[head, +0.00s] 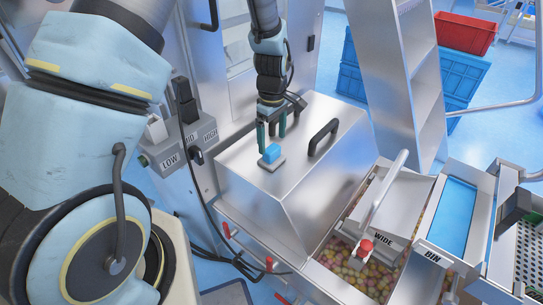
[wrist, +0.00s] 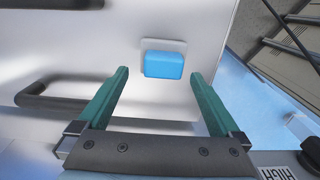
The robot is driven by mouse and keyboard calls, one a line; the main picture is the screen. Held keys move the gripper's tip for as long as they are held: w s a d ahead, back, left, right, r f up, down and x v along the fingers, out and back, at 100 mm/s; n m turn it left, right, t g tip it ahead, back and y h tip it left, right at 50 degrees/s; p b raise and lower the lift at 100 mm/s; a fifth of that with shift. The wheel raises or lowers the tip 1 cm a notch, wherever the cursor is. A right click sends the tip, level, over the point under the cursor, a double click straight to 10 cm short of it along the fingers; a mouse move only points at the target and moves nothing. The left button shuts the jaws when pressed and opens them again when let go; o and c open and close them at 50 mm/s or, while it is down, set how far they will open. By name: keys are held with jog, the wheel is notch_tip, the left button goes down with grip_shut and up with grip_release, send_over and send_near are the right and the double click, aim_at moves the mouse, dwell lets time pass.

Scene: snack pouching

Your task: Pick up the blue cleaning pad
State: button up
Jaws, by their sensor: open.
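The blue cleaning pad (head: 271,152) lies on a small pale plate (head: 272,164) on top of the steel box lid (head: 310,110). In the wrist view the blue pad (wrist: 164,65) and its pale plate (wrist: 163,44) show just beyond the fingertips, roughly centred between them. My gripper (head: 271,138) hangs pointing down right over the pad in the head view. Its two green fingers are apart with nothing between them, and in the wrist view my gripper (wrist: 161,85) frames the pad. Whether the fingertips touch the lid cannot be told.
A black handle (head: 324,137) stands on the lid to the right of the pad. A control panel with a LOW/HIGH switch (head: 196,156) is at left.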

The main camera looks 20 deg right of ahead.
aim_at(272, 149)
jog(key=f, duration=0.4)
jog(key=shift+s+a+f+p, duration=0.1)
jog(key=shift+s+a+p, duration=0.1)
jog(key=shift+p, duration=0.1)
jog(key=shift+c, duration=0.2)
jog(key=c, duration=1.5)
jog(key=shift+d, duration=0.1)
jog(key=shift+s+d+r+b, duration=0.15)
jog(key=shift+r+b, duration=0.2)
jog(key=shift+r, duration=0.3)
notch_tip(272, 149, up, 6)
jog(key=shift+f+b, duration=0.1)
jog(key=shift+b, duration=0.3)
jog(key=s+d+b, duration=0.1)
jog(key=s+d, duration=0.3)
jog(key=s, duration=0.4)
jog(key=s+d+b, duration=0.1)
jog(key=s+d, duration=0.4)
jog(key=s, duration=0.4)
jog(key=shift+d, duration=0.2)
